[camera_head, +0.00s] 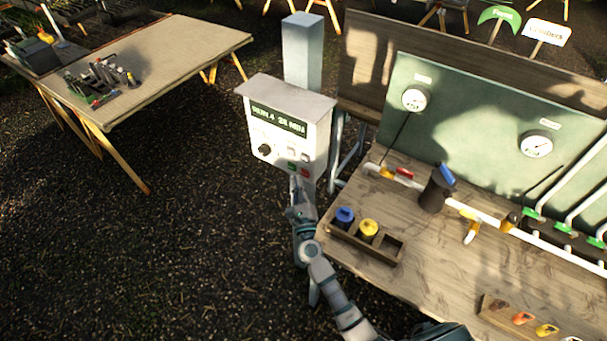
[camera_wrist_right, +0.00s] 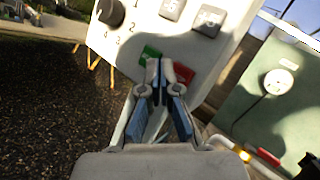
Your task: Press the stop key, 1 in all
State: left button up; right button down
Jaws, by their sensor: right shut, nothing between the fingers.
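A white control box (camera_head: 285,125) on a grey post carries a display, a black dial, a green key (camera_head: 292,166) and a red key (camera_head: 305,173), likely the stop key. My right gripper (camera_head: 297,182) is shut and empty, just below these keys. In the right wrist view, the closed fingertips (camera_wrist_right: 160,64) point at the box panel, between the green key (camera_wrist_right: 150,53) and the red key (camera_wrist_right: 183,73), and partly cover both. I cannot tell whether they touch the panel. My left gripper is not in view.
A wooden bench (camera_head: 440,250) with white pipes, a dark pump and a wooden tray (camera_head: 340,236) of blue and yellow parts stands right of the box. A green gauge board (camera_head: 470,130) rises behind it. Another table (camera_head: 170,60) stands at the left; gravel lies between.

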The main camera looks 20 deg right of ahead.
jog(key=shift+d, duration=0.4)
jog(key=shift+a, duration=0.35)
dwell(0.3)
jog(key=shift+w+d, duration=0.25)
jog(key=shift+d, duration=0.45)
jog(key=shift+w+d, duration=0.15)
dwell(0.4)
dwell(0.4)
jog(key=shift+s+a, duration=0.45)
jog(key=shift+a, duration=0.2)
